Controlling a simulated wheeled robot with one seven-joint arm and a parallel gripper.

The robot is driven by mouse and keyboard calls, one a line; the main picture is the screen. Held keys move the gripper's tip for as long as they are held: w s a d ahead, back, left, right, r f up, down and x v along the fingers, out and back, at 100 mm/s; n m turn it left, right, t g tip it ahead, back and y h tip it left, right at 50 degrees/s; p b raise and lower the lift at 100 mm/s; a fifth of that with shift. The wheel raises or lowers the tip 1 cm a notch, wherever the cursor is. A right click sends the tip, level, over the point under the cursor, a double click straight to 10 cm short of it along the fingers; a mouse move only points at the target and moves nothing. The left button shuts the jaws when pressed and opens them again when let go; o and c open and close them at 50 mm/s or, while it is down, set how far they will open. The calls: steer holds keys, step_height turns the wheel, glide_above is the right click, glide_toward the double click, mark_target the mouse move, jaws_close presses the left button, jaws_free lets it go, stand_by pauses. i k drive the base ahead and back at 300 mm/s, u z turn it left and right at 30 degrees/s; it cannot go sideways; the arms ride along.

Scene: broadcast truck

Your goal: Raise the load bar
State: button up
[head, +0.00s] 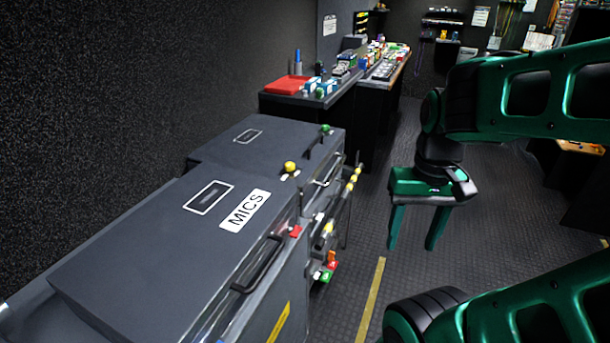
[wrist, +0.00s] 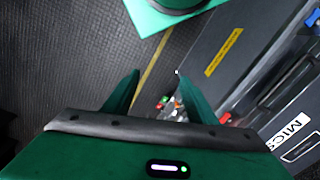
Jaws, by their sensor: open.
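A thin bar with yellow and dark bands (head: 353,182) stands out from the front of the dark cases in the head view. It may be the load bar, but I cannot tell for sure. My gripper (head: 410,245) hangs fingers-down over the floor, to the right of this bar and apart from it. Its two green fingers are spread with nothing between them. The fingers also show in the wrist view (wrist: 157,80), where I cannot pick out the bar.
The case labelled MICS (head: 150,245) fills the left, with a black handle (head: 259,264) and coloured latch parts on its front. A bench with small boxes and a red tray (head: 287,85) stands behind. The floor (head: 470,260) around my gripper is clear, with a yellow line (head: 371,300).

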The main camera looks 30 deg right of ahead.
mark_target(322, 240)
steer(key=k, duration=0.95)
steer(key=z, duration=0.5)
steer(key=i, duration=1.35)
steer(key=z, duration=0.05)
